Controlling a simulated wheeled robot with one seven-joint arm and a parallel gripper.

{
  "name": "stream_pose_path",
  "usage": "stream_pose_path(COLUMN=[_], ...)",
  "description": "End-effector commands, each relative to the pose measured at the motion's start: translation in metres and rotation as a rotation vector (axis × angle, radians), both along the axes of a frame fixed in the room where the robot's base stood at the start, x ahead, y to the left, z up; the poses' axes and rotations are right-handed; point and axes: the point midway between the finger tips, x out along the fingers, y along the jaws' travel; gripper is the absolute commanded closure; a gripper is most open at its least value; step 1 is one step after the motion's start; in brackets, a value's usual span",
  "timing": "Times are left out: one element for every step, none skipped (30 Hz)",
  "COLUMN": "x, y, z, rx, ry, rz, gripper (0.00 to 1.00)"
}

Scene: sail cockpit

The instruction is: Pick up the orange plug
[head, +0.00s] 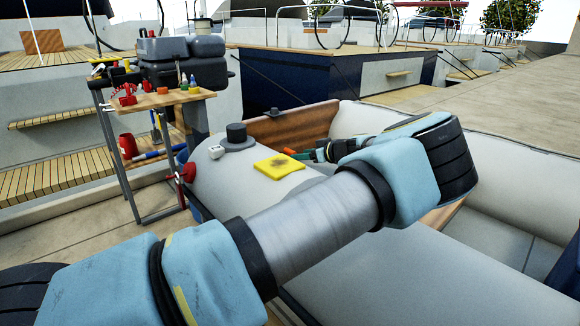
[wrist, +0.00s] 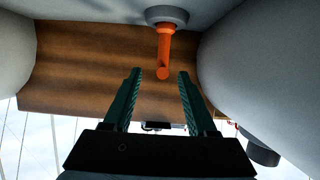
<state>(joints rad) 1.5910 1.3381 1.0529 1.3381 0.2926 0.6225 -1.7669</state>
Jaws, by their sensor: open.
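The orange plug (wrist: 164,50) is a slim rod with a rounded end in the wrist view. Its other end meets a round grey fitting (wrist: 167,15) on the grey tube at the top of that view. My gripper (wrist: 158,74) is open, its two green fingers apart, and the plug's free end shows between the fingertips. No finger visibly touches it, and I cannot tell the exact depth gap. In the head view a small bit of the plug (head: 289,151) shows just left of my gripper (head: 304,155); my arm covers much of the area.
A brown wooden board (wrist: 90,70) spans between the grey dinghy tubes behind the plug. A workbench (head: 160,100) with tools and small bottles stands at the left.

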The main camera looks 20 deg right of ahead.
Motion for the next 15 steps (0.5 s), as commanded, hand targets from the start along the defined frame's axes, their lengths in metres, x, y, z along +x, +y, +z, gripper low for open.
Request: stream_pose_path(x=[0.006,0.008,0.010,0.012,0.013,0.015,0.017,0.020,0.025,0.029,0.033,0.038,0.042,0.046,0.050], y=[0.002,0.002,0.003,0.003,0.004,0.005,0.006,0.008,0.010,0.012,0.014,0.016,0.018,0.018,0.019], z=[-0.003,-0.004,-0.005,-0.006,-0.006,-0.007,-0.008,-0.010,-0.012,-0.014,-0.015,-0.018,-0.019,-0.021,-0.023], rx=[0.000,0.001,0.001,0.001,0.001,0.001,0.002,0.002,0.002,0.002,0.002,0.002,0.002,0.001,0.000], ry=[0.000,0.000,0.000,0.000,0.000,0.000,0.000,0.000,0.000,0.000,0.001,0.000,0.000,0.000,0.000], rz=[0.001,0.000,0.000,0.000,0.000,0.001,0.001,0.001,0.001,0.001,0.002,0.001,0.001,0.002,0.001], gripper=[0.43,0.43,0.43,0.43,0.43,0.43,0.43,0.43,0.43,0.43,0.43,0.43,0.43,0.43,0.43])
